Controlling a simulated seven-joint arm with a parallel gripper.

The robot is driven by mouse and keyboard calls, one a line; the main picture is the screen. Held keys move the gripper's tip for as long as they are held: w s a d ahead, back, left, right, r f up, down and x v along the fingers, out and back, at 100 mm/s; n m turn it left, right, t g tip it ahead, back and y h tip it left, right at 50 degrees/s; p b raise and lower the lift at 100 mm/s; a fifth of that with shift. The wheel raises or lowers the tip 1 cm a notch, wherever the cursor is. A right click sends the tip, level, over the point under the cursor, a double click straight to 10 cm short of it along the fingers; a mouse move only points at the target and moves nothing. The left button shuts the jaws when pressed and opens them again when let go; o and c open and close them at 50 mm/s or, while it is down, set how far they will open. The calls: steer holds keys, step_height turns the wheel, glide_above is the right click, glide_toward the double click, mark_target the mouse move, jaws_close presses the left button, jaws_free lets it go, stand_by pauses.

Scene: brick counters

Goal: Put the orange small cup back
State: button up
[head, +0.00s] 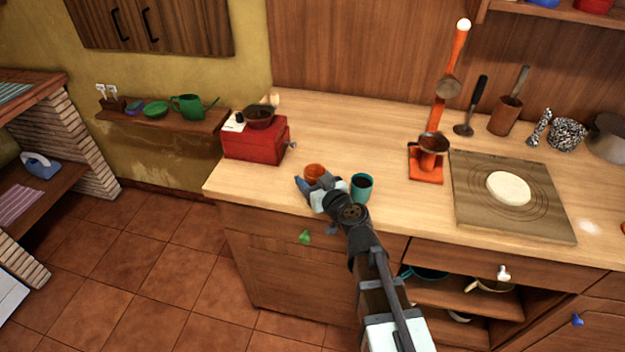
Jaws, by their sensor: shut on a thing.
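The orange small cup (315,173) is at the front left part of the wooden counter, upright as far as I can see. My gripper (316,186) is at the cup's near side and is shut on it. The gripper and wrist hide the cup's lower part, so I cannot tell whether its base touches the counter. A teal cup (362,188) with dark contents stands just to the right of my gripper.
A red box (255,140) with a dark bowl (259,117) on top stands at the counter's left end. An orange stand (426,172) and a board with dough (508,188) are to the right. A wall shelf (170,121) holds green dishes. The counter behind the cups is clear.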

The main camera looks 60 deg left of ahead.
steer(key=shift+f, duration=0.25)
steer(key=o, duration=1.1)
steer(key=shift+d+r, duration=0.1)
steer(key=shift+d, duration=0.05)
steer(key=d, duration=0.3)
steer(key=d+r, duration=0.1)
steer(key=d, duration=0.3)
steer(key=shift+s+d+r, duration=0.1)
steer(key=shift+s+r, duration=0.05)
steer(key=shift+r, duration=0.05)
steer(key=shift+o, duration=0.4)
